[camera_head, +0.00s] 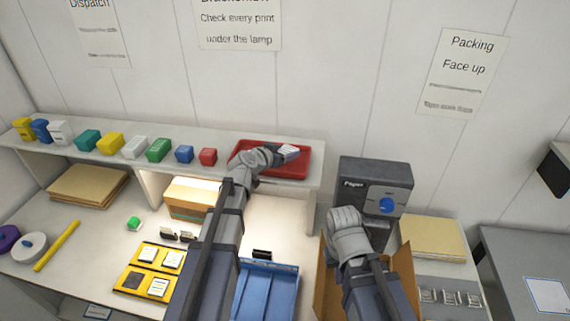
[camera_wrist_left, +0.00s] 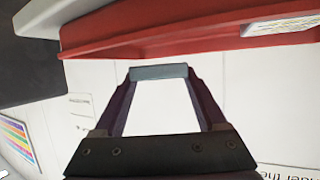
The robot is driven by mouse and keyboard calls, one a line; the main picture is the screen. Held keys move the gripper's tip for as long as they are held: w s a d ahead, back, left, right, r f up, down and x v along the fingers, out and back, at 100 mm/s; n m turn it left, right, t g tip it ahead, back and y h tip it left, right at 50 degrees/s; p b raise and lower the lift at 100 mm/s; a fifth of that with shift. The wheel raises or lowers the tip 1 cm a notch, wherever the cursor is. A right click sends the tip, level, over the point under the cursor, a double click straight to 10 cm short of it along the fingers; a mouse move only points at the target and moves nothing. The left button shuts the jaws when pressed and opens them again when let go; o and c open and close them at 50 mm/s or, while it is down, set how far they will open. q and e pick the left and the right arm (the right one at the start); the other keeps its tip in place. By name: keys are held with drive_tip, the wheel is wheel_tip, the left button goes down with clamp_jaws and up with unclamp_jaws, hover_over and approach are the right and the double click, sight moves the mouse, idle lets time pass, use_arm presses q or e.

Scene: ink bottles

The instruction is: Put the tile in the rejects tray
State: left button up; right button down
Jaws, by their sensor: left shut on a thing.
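The red tray (camera_head: 304,174) lies at the right end of the raised shelf; its red wall (camera_wrist_left: 150,38) also crosses the top of the left wrist view. My left gripper (camera_head: 288,153) is over the tray. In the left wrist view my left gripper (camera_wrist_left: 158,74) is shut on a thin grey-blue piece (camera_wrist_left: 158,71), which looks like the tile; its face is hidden. I cannot tell whether it touches the tray. My right gripper (camera_head: 345,217) is in front of the dark paper machine (camera_head: 375,182); its fingertips cannot be made out.
A row of coloured boxes (camera_head: 110,143) stands along the shelf left of the tray. Below are a yellow holder (camera_head: 133,279) with tiles, a blue tray (camera_head: 268,290) and an open cardboard box (camera_head: 403,265). A white printed label (camera_wrist_left: 285,25) shows beside the red wall.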

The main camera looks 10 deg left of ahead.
sight(285, 165)
use_arm(q)
drive_tip(key=shift+f+b, duration=1.65)
drive_tip(key=shift+f, duration=0.15)
drive_tip(key=shift+f, duration=0.2)
drive_tip(key=o, duration=1.4)
drive_tip(key=shift+r, duration=0.1)
drive_tip(key=shift+r, duration=0.25)
drive_tip(key=p+v, duration=0.4)
drive_tip(key=v, duration=0.8)
drive_tip(key=shift+p, duration=0.3)
